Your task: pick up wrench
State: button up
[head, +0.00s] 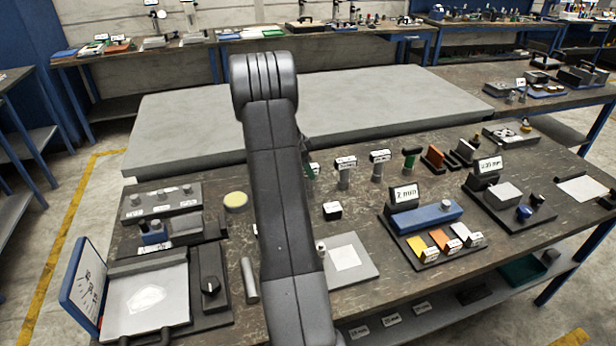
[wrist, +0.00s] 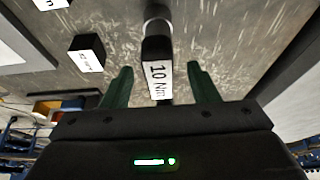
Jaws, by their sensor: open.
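In the wrist view a dark piece with a white "10 Nm" label (wrist: 158,78) stands between the two green fingers of my gripper (wrist: 160,72). A rounded grey metal end (wrist: 157,18) shows just beyond it. This labelled piece appears to be the wrench or its tag; I cannot tell which. The fingers are apart, with a gap on each side of the label, and hold nothing.
A small black labelled block (wrist: 87,54) sits left of the fingers in the wrist view. In the head view several upright labelled tools (head: 345,172) stand right of my arm. A blue-block tray (head: 425,216) is further right. A grey slab (head: 400,95) lies behind.

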jog(key=shift+x, duration=1.35)
grip_shut()
jog(key=shift+r, duration=0.1)
